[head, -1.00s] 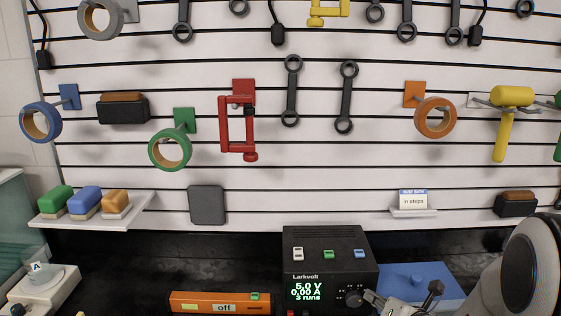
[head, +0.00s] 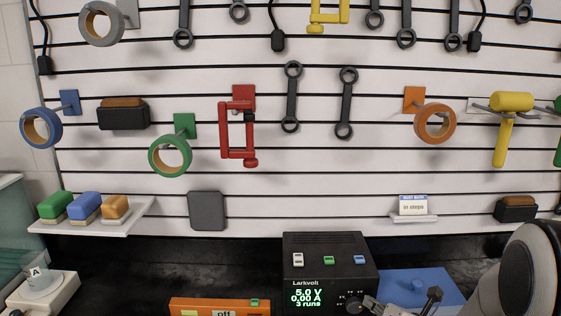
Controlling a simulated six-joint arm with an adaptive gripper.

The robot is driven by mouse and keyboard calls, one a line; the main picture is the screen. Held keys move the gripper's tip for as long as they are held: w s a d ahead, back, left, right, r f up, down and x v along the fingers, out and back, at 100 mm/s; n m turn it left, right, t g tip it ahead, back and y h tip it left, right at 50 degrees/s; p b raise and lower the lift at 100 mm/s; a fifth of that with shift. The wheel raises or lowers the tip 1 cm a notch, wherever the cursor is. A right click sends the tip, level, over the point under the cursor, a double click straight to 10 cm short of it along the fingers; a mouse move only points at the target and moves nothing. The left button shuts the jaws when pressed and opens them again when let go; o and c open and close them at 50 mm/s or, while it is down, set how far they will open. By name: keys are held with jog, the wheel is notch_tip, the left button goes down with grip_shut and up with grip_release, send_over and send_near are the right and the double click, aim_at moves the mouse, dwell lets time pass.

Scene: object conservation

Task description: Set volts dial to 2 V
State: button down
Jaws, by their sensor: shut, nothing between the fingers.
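The black Larkvolt power supply (head: 328,262) stands at the bottom centre of the head view. Its green display (head: 306,297) reads 5.0 V, 0.00 A and 3 runs. The dark volts dial (head: 354,304) is right of the display, with small marks around it. My gripper (head: 368,305) comes in from the lower right. It is shut and empty, with its tip at or very close to the dial's right side; I cannot tell whether it touches. The lower part of the dial and of the gripper is cut off or hidden.
A blue box (head: 420,284) lies behind my gripper, right of the supply. An orange box labelled "off" (head: 190,305) is to its left. A device marked A (head: 38,284) is at far left. Tools and tapes hang on the slatted wall (head: 330,185) behind.

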jog(key=shift+a+r, duration=0.5)
jog(key=shift+a, duration=0.3)
dwell(0.7)
jog(key=shift+a+r, duration=0.1)
jog(key=shift+a, duration=0.4)
dwell(0.6)
jog(key=shift+d+r, duration=0.1)
jog(key=shift+r, duration=0.35)
jog(key=shift+s, duration=0.1)
dwell(0.3)
jog(key=shift+s, duration=2.9)
jog(key=shift+s+d+f, duration=0.25)
jog(key=shift+d+f, duration=0.25)
jog(key=shift+d, duration=0.2)
jog(key=shift+s+d+f, duration=0.2)
jog(key=shift+d+f, duration=0.25)
jog(key=shift+d, duration=0.2)
jog(key=shift+w, duration=0.2)
jog(key=w, duration=0.6)
jog(key=shift+w, duration=0.25)
